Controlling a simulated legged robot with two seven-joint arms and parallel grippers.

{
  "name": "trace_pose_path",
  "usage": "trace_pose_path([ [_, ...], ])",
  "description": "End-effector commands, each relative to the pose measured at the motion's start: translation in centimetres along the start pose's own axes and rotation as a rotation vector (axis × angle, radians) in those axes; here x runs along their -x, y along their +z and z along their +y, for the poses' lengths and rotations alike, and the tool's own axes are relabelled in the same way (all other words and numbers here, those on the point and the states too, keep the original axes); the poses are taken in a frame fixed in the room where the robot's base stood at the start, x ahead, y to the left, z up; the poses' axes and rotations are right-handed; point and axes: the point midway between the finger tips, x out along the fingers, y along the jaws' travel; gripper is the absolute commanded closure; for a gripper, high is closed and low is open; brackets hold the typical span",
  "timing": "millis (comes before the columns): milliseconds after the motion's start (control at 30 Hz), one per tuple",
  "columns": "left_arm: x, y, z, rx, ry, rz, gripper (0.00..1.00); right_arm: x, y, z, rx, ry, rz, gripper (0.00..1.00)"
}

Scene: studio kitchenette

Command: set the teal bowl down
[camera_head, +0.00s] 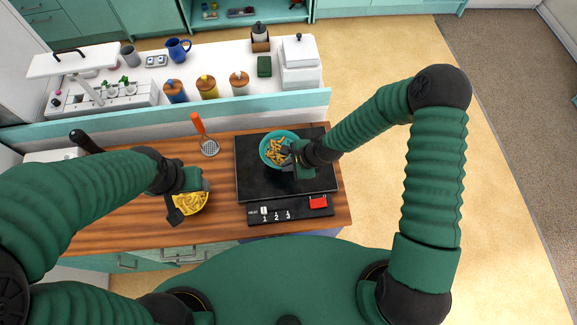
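The teal bowl (265,142) holds yellow-orange food pieces and is over the black hot plate (255,182). My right gripper (291,152) is at the bowl's right rim and appears to hold it there. The view does not show whether the bowl touches the plate.
A slotted spatula (208,146) with an orange handle lies on the wooden counter (222,213). The hot plate has a control strip with a red switch (318,202). Behind a teal ledge stand several jars, a blue jug (178,50) and a white canister (299,62).

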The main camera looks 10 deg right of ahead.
Motion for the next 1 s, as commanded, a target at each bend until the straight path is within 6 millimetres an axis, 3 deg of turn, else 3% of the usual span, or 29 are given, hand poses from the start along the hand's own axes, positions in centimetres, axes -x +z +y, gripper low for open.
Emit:
trace_pose_path([
  [267, 1.4, -0.3, 0.0, 0.000, 0.000, 0.000, 0.42, -3.0, -1.7, 0.7, -0.002, -0.003, 0.000, 1.00],
  [400, 1.2, -0.3, 0.0, 0.000, 0.000, 0.000, 0.42, -3.1, -1.7, 0.7, -0.002, -0.003, 0.002, 1.00],
  [600, 1.2, -0.3, 0.0, 0.000, 0.000, 0.000, 0.42, -3.1, -1.7, 0.8, -0.003, -0.001, 0.002, 0.75],
  [867, 1.2, -0.3, 0.0, 0.000, 0.000, 0.000, 0.42, -3.0, -1.6, 0.8, -0.002, -0.002, 0.001, 0.75],
  [1000, 0.9, -0.2, 0.0, 0.000, 0.000, 0.000, 0.42, -1.9, -1.7, 0.7, -0.002, -0.004, 0.001, 0.75],
])
